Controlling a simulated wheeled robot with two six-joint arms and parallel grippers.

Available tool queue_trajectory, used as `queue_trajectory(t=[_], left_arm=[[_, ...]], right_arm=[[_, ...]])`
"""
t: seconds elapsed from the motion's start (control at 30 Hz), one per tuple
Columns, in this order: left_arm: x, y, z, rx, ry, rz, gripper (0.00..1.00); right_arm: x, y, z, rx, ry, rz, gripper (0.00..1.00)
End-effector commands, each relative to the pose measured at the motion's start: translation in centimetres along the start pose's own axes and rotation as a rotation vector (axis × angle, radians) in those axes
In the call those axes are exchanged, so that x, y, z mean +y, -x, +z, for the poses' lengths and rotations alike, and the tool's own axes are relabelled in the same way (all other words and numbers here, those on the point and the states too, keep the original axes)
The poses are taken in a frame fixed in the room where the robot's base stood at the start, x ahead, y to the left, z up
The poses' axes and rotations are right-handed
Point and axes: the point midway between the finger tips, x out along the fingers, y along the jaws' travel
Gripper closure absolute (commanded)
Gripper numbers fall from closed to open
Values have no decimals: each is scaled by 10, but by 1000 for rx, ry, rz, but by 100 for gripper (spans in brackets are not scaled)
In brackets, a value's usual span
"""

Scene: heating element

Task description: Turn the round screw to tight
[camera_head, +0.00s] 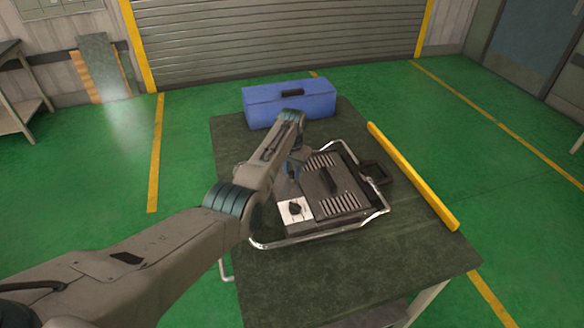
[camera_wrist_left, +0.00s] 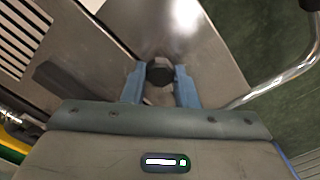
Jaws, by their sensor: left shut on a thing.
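The heating element (camera_head: 345,197) is a dark metal unit with slotted vents and a chrome tube frame, lying on the table. In the left wrist view, the round screw (camera_wrist_left: 160,71) is a dark knob on its metal surface. My left gripper (camera_wrist_left: 160,84) has its two blue fingers on either side of the screw and is shut on it. In the head view the left gripper (camera_head: 291,169) reaches down at the unit's left side, and my arm hides the screw there. My right gripper is in neither view.
A black dial on a white panel (camera_head: 295,210) sits at the unit's near left corner. A blue toolbox (camera_head: 289,101) stands at the table's back. A yellow bar (camera_head: 412,176) lies along the right edge. The table's front (camera_head: 350,275) is clear.

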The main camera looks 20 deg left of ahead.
Motion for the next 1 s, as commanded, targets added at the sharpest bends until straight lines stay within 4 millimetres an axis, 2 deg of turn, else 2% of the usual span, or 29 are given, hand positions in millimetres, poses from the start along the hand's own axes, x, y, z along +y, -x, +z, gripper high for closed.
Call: queue_trajectory(t=[0.4,1.0], left_arm=[[0,3,-1,2,-394,-1,97],[0,2,-1,3,-937,-2,97]], right_arm=[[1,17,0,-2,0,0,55],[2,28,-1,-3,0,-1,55]])
